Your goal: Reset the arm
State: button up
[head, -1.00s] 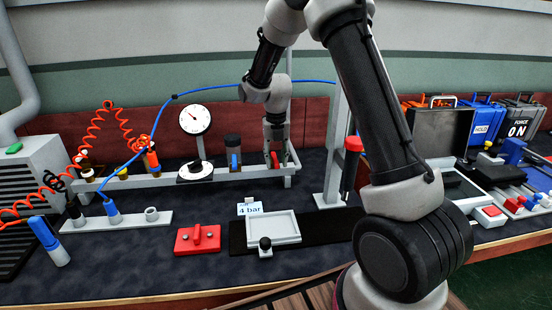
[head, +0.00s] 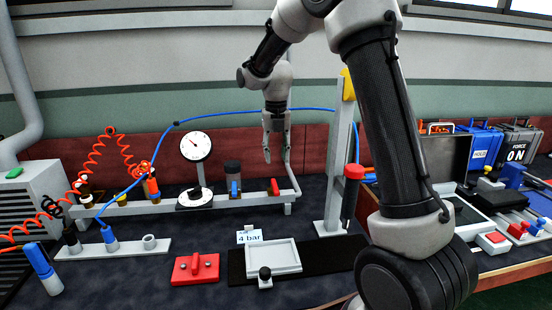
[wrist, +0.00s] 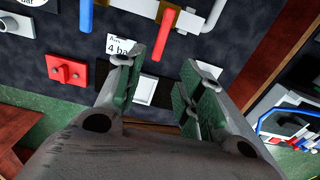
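My gripper (head: 277,156) hangs fingers-down in the head view, above the rail with the valves and in front of the dark red backboard. In the wrist view its two fingers (wrist: 166,66) stand apart, with nothing between them. The red valve handle (head: 274,187) is below the gripper and clear of it; it also shows beyond the fingers in the wrist view (wrist: 163,32). The blue valve handle (head: 235,188) is to its left on the same rail.
A gauge (head: 196,146) and blue hose (head: 220,114) are near the rail. A grey post (head: 336,180) with a red-capped cylinder (head: 352,190) stands right of the gripper. A red block (head: 195,269), a "4 bar" card (head: 249,238) and a grey tray (head: 297,258) lie in front.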

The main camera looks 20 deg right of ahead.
dwell(0.3)
jog(key=s+d+r+m+t, duration=0.1)
jog(key=s+d+r+m, duration=0.1)
jog(key=s+m, duration=0.9)
jog(key=s+d+r+m+t, duration=0.2)
jog(key=s+r+m, duration=0.3)
jog(key=s+m, duration=0.6)
jog(key=s+d+r+m+t, duration=0.1)
jog(key=s+d+r+m, duration=0.2)
jog(key=s+m, duration=0.8)
jog(key=shift+s+d+r+m, duration=0.25)
jog(key=shift+d+m, duration=0.15)
jog(key=shift+m, duration=0.1)
